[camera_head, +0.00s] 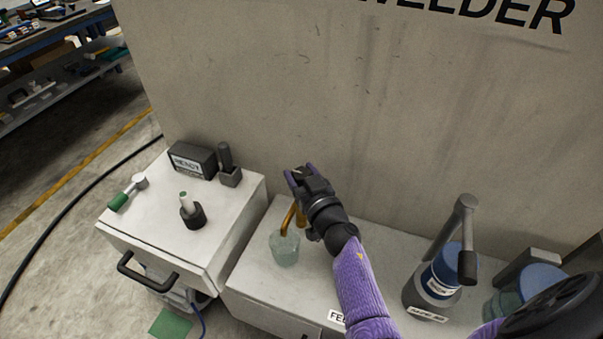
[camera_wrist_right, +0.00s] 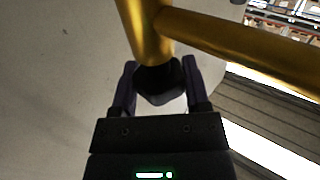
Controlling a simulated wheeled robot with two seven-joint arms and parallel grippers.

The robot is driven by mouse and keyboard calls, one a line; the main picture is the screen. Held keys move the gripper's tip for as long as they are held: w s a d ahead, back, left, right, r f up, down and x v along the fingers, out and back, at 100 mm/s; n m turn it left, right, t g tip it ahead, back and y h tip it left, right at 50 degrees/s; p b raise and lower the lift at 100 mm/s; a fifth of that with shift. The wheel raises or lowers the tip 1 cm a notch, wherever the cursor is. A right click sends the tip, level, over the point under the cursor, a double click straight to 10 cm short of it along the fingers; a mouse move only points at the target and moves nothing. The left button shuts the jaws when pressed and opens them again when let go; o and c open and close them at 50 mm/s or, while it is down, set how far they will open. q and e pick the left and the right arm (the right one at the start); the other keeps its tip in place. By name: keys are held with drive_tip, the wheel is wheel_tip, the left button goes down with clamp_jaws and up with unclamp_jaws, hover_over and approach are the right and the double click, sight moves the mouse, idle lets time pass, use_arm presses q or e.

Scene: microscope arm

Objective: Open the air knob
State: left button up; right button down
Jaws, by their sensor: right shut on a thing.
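A dark faceted knob (camera_wrist_right: 160,84), which I take to be the air knob, sits at the end of a gold pipe (camera_wrist_right: 146,30) in the right wrist view. My right gripper (camera_wrist_right: 158,72) has one finger on each side of the knob and is shut on it. In the head view my right gripper (camera_head: 299,172) is above the low white cabinet, close to the wall panel; the knob cannot be made out clearly there. The gold pipes (camera_head: 290,217) show below the gripper, partly hidden by it. My left gripper is not in view.
A clear cup (camera_head: 285,249) stands under the pipes on the white cabinet (camera_head: 252,272). On the left, a white cart (camera_head: 228,225) carries a dark labelled box (camera_head: 193,161) and knobs. The grey panel (camera_head: 300,95) rises behind.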

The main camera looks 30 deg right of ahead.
sight(302, 173)
drive_tip(key=shift+n+y+p, duration=0.7)
drive_tip(key=shift+n+y, duration=0.4)
drive_tip(key=shift+y, duration=0.6)
drive_tip(key=shift+n+g+y, duration=0.3)
drive_tip(key=shift+n+y, duration=0.4)
drive_tip(key=shift+y, duration=0.4)
drive_tip(key=shift+n+g+y, duration=0.6)
drive_tip(key=shift+n+y, duration=0.4)
drive_tip(key=shift+y, duration=0.4)
drive_tip(key=shift+c, duration=0.3)
unclamp_jaws()
wheel_tip(302, 173, up, 10)
drive_tip(key=p, duration=0.6)
drive_tip(key=shift+f, duration=0.15)
drive_tip(key=shift+r, duration=0.2)
